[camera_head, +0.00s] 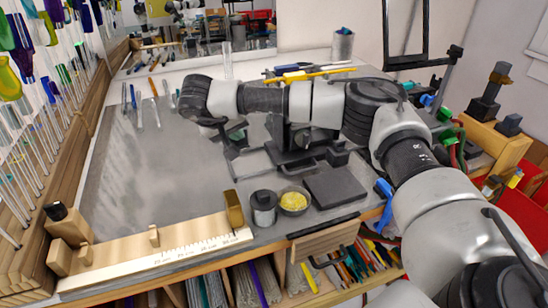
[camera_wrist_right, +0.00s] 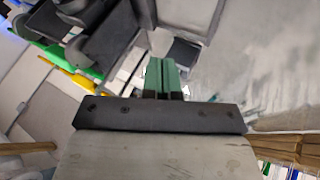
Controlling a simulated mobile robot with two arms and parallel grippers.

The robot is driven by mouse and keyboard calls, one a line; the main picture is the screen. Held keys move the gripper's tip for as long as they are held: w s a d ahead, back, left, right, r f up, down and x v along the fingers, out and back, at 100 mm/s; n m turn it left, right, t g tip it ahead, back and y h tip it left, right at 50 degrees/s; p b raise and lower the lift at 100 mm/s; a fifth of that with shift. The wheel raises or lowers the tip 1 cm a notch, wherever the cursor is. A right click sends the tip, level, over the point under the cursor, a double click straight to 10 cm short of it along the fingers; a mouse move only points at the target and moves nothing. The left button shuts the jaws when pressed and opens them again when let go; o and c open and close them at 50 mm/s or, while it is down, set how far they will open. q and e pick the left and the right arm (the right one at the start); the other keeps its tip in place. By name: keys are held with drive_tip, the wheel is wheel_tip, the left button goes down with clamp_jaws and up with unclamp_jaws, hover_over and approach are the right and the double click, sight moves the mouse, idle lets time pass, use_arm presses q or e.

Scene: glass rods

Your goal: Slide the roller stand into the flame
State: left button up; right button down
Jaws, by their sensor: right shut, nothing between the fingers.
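My right arm reaches across the bench from the right, and its gripper (camera_head: 237,135) points down on the left side of the dark burner-like apparatus (camera_head: 298,150). In the right wrist view the green fingers (camera_wrist_right: 162,76) are closed together with nothing between them. A thin dark grey stand (camera_head: 234,163), which looks like the roller stand, is just below the fingertips and left of the apparatus. My arm partly covers both, and I cannot tell whether the fingers touch the stand. No flame is discernible. My left gripper is not in view.
The grey bench top (camera_head: 150,185) is clear on the left. A wooden ruler jig (camera_head: 165,255) lies along the front edge. A dark canister (camera_head: 263,208), a bowl of yellow material (camera_head: 294,202) and a dark slab (camera_head: 335,187) stand at the front. Glass rods hang at left.

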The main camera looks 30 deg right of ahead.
wheel_tip(320, 180, down, 4)
drive_tip(key=b, duration=0.3)
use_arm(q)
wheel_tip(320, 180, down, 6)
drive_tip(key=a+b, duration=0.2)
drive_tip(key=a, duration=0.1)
use_arm(e)
drive_tip(key=p, duration=0.4)
approach(272, 162)
drive_tip(key=w+f, duration=0.2)
drive_tip(key=f, duration=0.1)
drive_tip(key=w+f, duration=0.1)
drive_tip(key=shift+a+f, duration=0.25)
drive_tip(key=shift+a, duration=0.05)
drive_tip(key=shift+s+d+r+p, duration=0.15)
drive_tip(key=shift+d+p, duration=0.15)
drive_tip(key=shift+d, duration=0.3)
drive_tip(key=shift+s+d+p, duration=0.1)
drive_tip(key=shift+d+p, duration=0.15)
drive_tip(key=shift+d, duration=0.35)
drive_tip(key=shift+s+d, duration=0.3)
drive_tip(key=shift+d, duration=0.4)
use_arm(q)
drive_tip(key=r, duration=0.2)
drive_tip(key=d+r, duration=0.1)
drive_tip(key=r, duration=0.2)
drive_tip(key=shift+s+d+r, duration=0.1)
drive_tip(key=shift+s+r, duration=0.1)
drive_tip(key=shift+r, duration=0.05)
